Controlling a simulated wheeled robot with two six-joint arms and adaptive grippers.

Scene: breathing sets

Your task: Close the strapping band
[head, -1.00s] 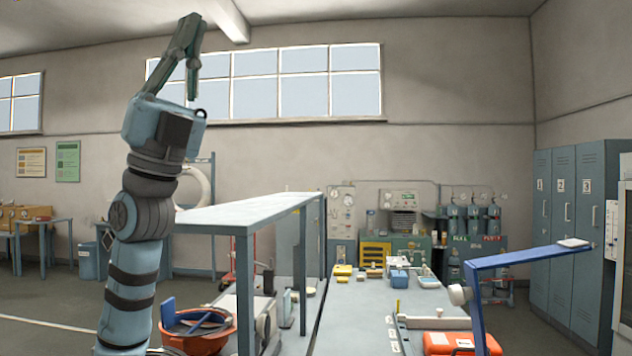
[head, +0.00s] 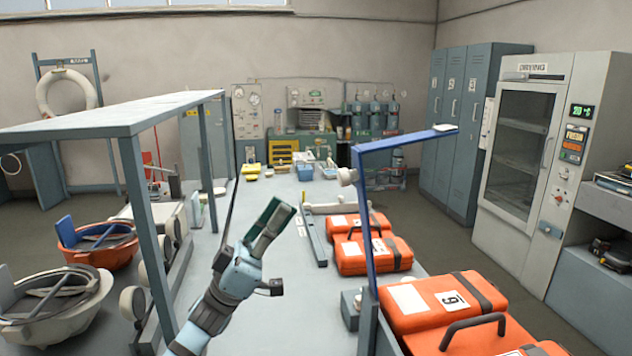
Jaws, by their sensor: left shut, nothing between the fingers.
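My left gripper (head: 276,213) is raised over the bench, its fingers together and empty, pointing up and to the right. It is left of the orange cases and touches none of them. A large orange case (head: 420,318) with a white number label lies at the right, and a dark strapping band (head: 482,290) crosses its top. I cannot tell whether that band is fastened. Another orange case (head: 350,260) behind it also has a dark band (head: 394,252). My right gripper is not in view.
A blue angled frame (head: 366,215) stands between my left gripper and the near cases. A raised shelf (head: 110,115) on legs spans the left side. The bench top (head: 290,335) is clear beside the gripper. A drying cabinet (head: 520,150) stands at the right.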

